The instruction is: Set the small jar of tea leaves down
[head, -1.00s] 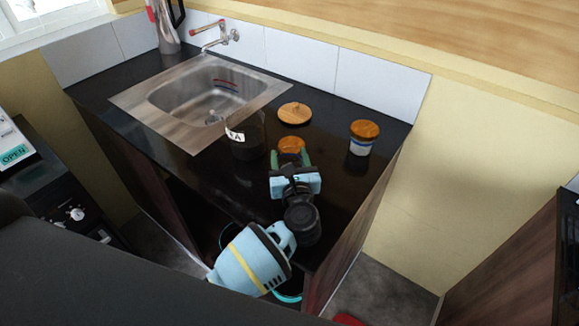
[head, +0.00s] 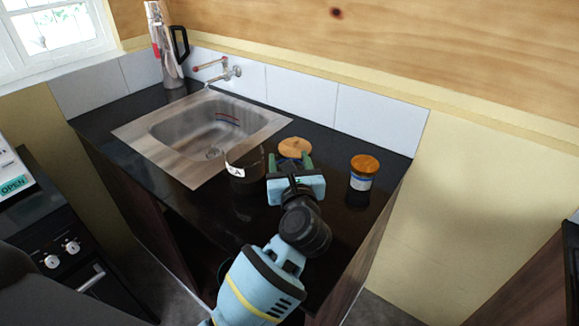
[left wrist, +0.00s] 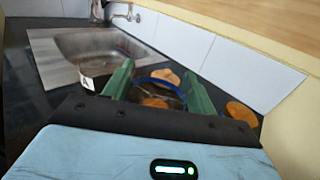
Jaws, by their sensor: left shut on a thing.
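My left gripper (head: 291,166) is over the counter, between the TEA-labelled jar and another small jar. In the head view the gripper hides this jar. Whether its base touches the counter cannot be told. The larger dark glass jar (head: 245,168), with a white label ending in "A", stands open just left of the gripper. A loose round wooden lid (head: 294,147) lies behind the gripper. My right gripper is not in view.
Another small wooden-lidded jar (head: 362,178) with a blue and white label stands to the right on the black counter (head: 335,215). The steel sink (head: 215,128) is at the left, with a tap (head: 222,72) and a metal flask (head: 166,45) behind. White tiles back the counter.

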